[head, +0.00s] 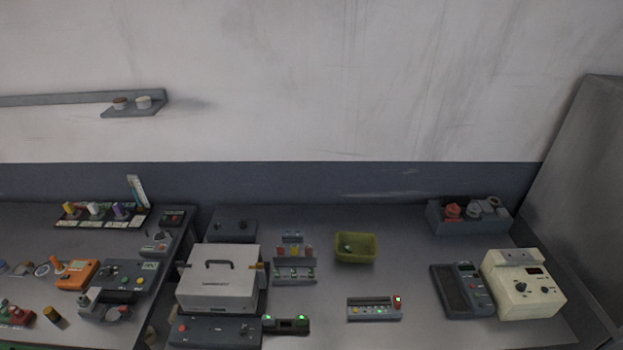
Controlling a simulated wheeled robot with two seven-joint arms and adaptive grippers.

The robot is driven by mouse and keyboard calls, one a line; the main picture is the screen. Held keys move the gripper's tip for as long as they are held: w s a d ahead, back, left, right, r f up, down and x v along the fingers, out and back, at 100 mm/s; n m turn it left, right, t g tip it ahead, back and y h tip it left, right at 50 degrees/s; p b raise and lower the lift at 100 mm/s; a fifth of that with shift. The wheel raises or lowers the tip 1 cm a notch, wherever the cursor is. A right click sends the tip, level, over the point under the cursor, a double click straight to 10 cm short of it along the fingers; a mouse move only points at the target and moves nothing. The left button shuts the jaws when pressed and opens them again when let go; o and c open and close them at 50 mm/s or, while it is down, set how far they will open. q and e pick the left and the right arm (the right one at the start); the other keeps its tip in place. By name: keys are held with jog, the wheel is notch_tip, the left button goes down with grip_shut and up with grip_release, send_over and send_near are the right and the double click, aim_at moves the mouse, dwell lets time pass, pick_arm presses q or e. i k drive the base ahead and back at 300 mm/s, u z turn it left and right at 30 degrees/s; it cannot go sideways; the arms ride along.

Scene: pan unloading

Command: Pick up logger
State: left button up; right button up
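I cannot tell for certain which device is the logger, as no label is readable. One candidate is a small grey device (375,309) with a row of buttons and red and green lights, lying at the front middle of the right table. Another is a small dark unit (287,325) with two green lights, near the front edge beside the white-lidded box. A larger dark keypad device (462,290) lies farther right. Neither of my grippers shows in the head view.
A white-lidded box (218,278) with a handle stands on the left of the right table (400,250). A yellow-green bin (356,248) sits mid-table. A cream instrument (522,284) stands at the right. A cluttered second table is at left. Bare surface surrounds the small grey device.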

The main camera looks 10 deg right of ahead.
aim_at(370, 308)
jog(key=u, duration=0.05)
jog(key=k, duration=0.4)
jog(key=z, duration=0.75)
jog(key=i, duration=0.9)
jog(key=u, duration=0.2)
